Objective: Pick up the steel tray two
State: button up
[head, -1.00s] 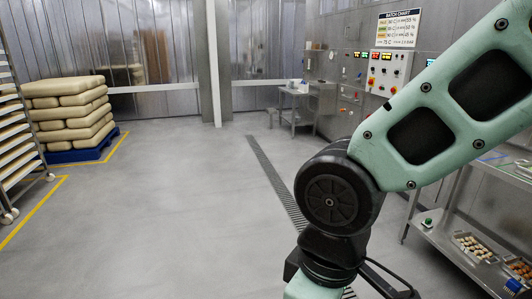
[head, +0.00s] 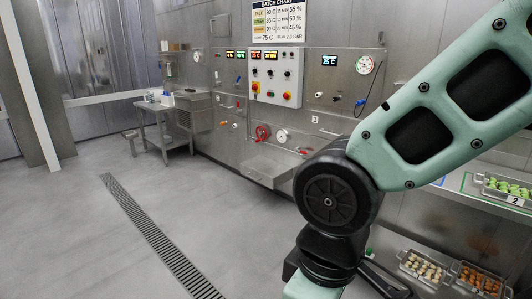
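A steel tray with a label reading 2 (head: 515,201) stands on the upper surface of the bench at the right edge of the head view. It holds green filled pasta pieces, and its right part is cut off by the frame. My mint-green arm crosses the right side of the view, in front of part of the bench. My gripper is out of the frame, so its state and its distance from the tray do not show.
Two more trays, one with pale pieces (head: 424,268) and one with orange pieces (head: 478,282), sit on the lower shelf. A control panel (head: 276,72) and a small side table (head: 163,112) line the wall. The floor (head: 75,230) at left is clear around a drain grate (head: 150,232).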

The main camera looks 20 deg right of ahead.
aim_at(513, 191)
jog(key=i+l+z, duration=0.15)
jog(key=i+z, duration=0.35)
jog(key=i+j+z, duration=0.1)
jog(key=i+z, duration=0.35)
jog(key=i, duration=0.15)
jog(key=i+j+z, duration=0.3)
jog(key=i+z, duration=0.6)
jog(key=i+j+z, duration=0.1)
jog(key=i+z, duration=0.3)
jog(key=i+j+z, duration=0.2)
jog(key=z, duration=0.25)
jog(key=i, duration=0.15)
